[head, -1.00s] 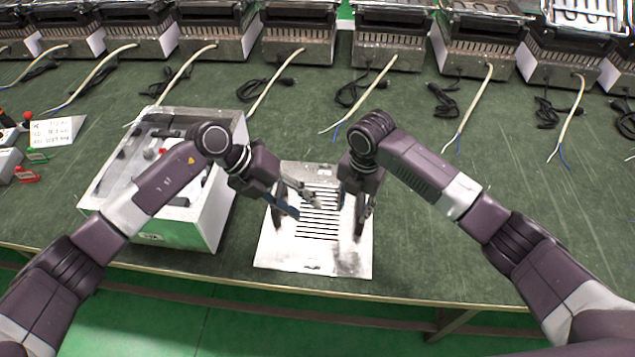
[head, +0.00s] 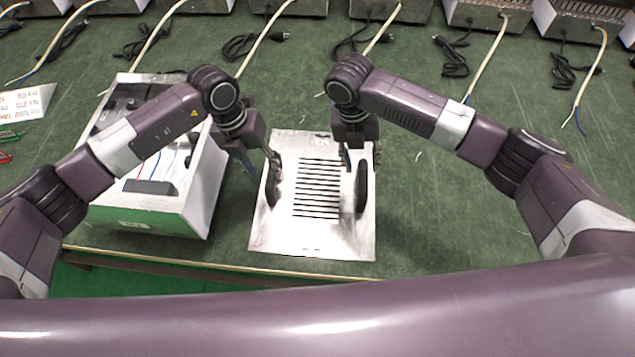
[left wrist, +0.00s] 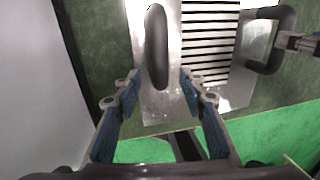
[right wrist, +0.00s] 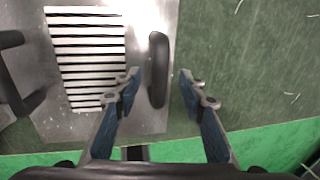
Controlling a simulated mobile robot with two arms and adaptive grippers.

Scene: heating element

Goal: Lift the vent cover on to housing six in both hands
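The vent cover (head: 313,240) is a flat silver plate with dark slots and two black handles, lying on the green table. My left gripper (head: 262,165) is at the left handle (head: 271,186). In the left wrist view its fingers are open (left wrist: 166,88), with that handle (left wrist: 157,48) ahead between them. My right gripper (head: 361,158) is at the right handle (head: 361,187). In the right wrist view its fingers are open (right wrist: 160,85), either side of that handle (right wrist: 158,70). I see no grip on either handle. I cannot tell which housing is six.
A row of metal housings (head: 388,10) with cords stands along the back, cut off at the top. An open white box (head: 207,193) with wires inside stands close left of my left gripper. The table's front edge is just before the cover. The table right of the cover is clear.

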